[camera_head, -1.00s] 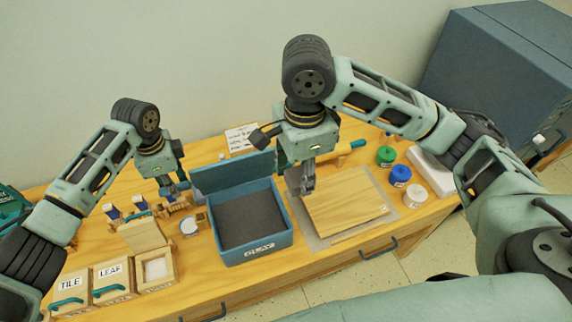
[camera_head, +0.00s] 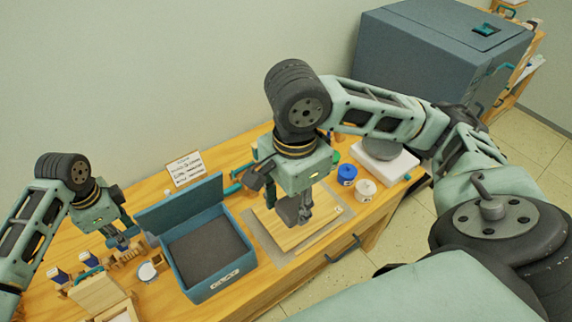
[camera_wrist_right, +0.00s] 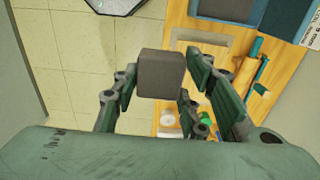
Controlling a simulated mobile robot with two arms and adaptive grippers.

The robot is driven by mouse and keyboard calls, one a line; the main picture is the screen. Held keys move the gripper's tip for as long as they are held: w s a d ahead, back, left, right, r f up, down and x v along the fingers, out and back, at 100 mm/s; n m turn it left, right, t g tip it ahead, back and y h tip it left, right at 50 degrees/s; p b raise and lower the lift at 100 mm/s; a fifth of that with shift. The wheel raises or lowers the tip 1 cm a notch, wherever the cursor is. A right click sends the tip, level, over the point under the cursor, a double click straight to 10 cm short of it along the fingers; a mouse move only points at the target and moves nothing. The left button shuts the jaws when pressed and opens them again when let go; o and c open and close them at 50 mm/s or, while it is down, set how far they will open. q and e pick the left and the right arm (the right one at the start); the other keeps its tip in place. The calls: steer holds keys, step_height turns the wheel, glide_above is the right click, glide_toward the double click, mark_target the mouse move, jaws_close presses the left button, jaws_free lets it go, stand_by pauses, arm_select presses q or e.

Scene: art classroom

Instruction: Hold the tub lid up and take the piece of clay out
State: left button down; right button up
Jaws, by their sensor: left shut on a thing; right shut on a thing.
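The blue tub (camera_head: 222,284) marked CLAY stands on the wooden bench with its lid (camera_head: 182,206) tilted up at the back. Its dark grey inside shows no piece of clay. My left gripper (camera_head: 130,240) is shut on the lid at its left edge; the fingertips are small and partly hidden. My right gripper (camera_head: 297,214) is shut on the piece of clay, clear of the tub and above the wooden board (camera_head: 281,238). In the right wrist view the clay (camera_wrist_right: 162,73) is a grey-brown block between the fingers.
Blue (camera_head: 347,174) and white (camera_head: 366,189) jars stand right of the board, by a white slab (camera_head: 400,168) with a grey disc. A sign (camera_head: 185,168) stands behind the tub. Small wooden boxes (camera_head: 98,293) and a round dish (camera_head: 147,271) are left of the tub.

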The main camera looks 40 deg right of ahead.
arm_select(q)
steer(key=shift+s, duration=0.1)
steer(key=s+f, duration=0.8)
steer(key=f, duration=0.2)
stand_by(2.6)
steer(key=c, duration=1.4)
jaws_free()
steer(key=shift+c, duration=0.2)
